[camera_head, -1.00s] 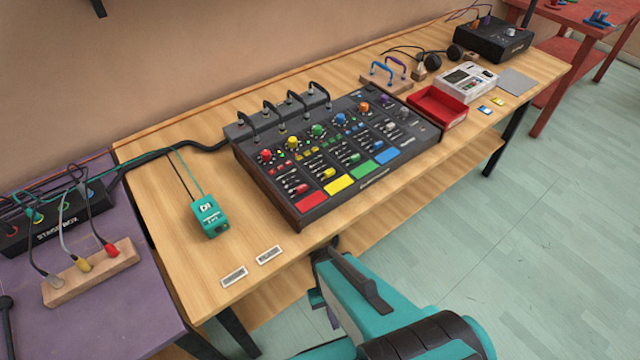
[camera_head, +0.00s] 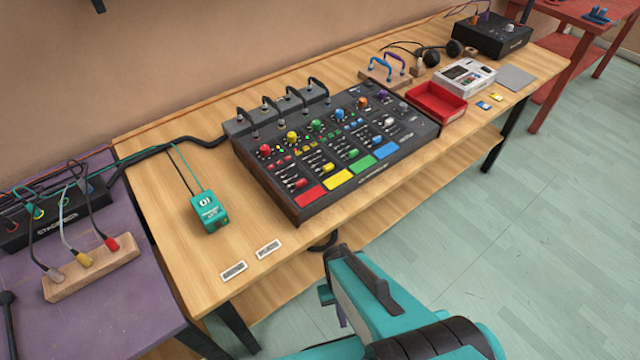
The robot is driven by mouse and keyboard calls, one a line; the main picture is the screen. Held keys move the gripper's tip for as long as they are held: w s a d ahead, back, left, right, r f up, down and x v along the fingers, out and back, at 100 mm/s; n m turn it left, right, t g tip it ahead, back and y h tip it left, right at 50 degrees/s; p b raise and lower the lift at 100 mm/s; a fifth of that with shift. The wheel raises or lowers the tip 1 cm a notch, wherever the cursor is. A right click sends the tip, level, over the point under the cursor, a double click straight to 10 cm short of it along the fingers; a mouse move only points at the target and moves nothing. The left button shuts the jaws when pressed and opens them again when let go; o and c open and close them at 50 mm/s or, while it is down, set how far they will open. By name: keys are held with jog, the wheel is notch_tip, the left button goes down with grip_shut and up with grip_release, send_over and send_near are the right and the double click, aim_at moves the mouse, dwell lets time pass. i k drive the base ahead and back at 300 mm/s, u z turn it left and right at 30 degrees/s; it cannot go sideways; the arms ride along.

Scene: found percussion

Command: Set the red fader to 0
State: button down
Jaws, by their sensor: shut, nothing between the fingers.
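The dark mixer (camera_head: 345,190) stands on the wooden table in the middle of the head view. The red fader (camera_head: 300,183) is a small red cap in the mixer's left strip, just above the red pad (camera_head: 309,196) and below the red knob (camera_head: 264,150). Its scale marks are too small to read. My teal arm is low in the view, in front of the table and apart from the mixer.
A teal box (camera_head: 209,212) and two small labels (camera_head: 268,249) lie left of the mixer. A red tray (camera_head: 436,103) stands to its right. Black cables arch over the mixer's back edge.

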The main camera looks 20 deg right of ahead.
aim_at(299, 184)
jog(key=k, duration=1.75)
jog(key=u, duration=0.9)
jog(key=i, duration=1)
